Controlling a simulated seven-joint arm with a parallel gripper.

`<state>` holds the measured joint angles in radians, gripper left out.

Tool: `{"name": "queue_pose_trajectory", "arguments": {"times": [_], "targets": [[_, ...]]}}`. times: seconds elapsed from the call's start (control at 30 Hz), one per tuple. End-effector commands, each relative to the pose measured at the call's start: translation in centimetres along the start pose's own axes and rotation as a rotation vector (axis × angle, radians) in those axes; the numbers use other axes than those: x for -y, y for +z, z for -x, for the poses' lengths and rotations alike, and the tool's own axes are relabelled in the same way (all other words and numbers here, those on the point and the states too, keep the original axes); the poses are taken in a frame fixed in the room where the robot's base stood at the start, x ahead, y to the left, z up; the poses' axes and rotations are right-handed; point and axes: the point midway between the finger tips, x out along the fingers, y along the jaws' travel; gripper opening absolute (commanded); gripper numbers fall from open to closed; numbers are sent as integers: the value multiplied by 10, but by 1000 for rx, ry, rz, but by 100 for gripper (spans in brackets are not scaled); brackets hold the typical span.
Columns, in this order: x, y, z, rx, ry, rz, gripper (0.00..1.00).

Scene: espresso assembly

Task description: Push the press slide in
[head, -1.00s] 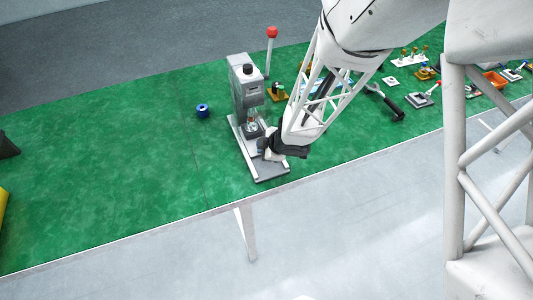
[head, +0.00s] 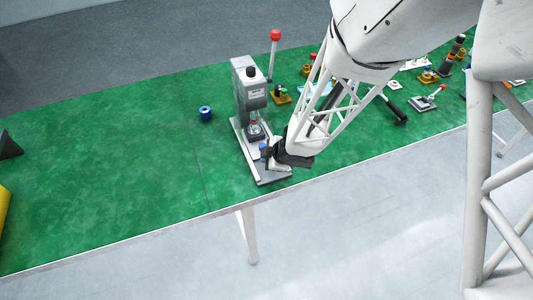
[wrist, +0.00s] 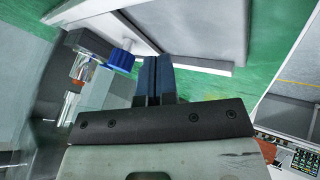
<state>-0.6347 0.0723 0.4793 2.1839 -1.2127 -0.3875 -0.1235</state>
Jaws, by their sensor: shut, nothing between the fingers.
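The grey press (head: 250,95), with a red-ball lever, stands upright on the green table, on a flat metal base (head: 272,182). The slide sits low at the front of the press; in the wrist view a dark block (wrist: 88,44) with a blue knob (wrist: 121,60) shows, which I take as the slide. The knob also shows as a small blue spot in the head view (head: 263,147). My gripper (head: 268,158) is low over the front of the base. In the wrist view its dark fingers (wrist: 157,68) are together and empty, just right of the knob; contact is unclear.
A blue ring-shaped part (head: 205,113) lies left of the press. A black-handled tool (head: 394,109) and several small parts lie to the right, partly behind my arm. The table's front edge runs close to the press base. The left of the table is mostly clear.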

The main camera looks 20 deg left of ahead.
Motion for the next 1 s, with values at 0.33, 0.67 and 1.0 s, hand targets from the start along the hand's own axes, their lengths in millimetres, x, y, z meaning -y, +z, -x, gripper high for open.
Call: {"name": "queue_pose_trajectory", "arguments": {"times": [0.33,0.67,1.0], "targets": [[12,1,24,1,0,0,0],[12,1,70,1,0,0,0],[13,1,103,1,-2,-1,0]]}}
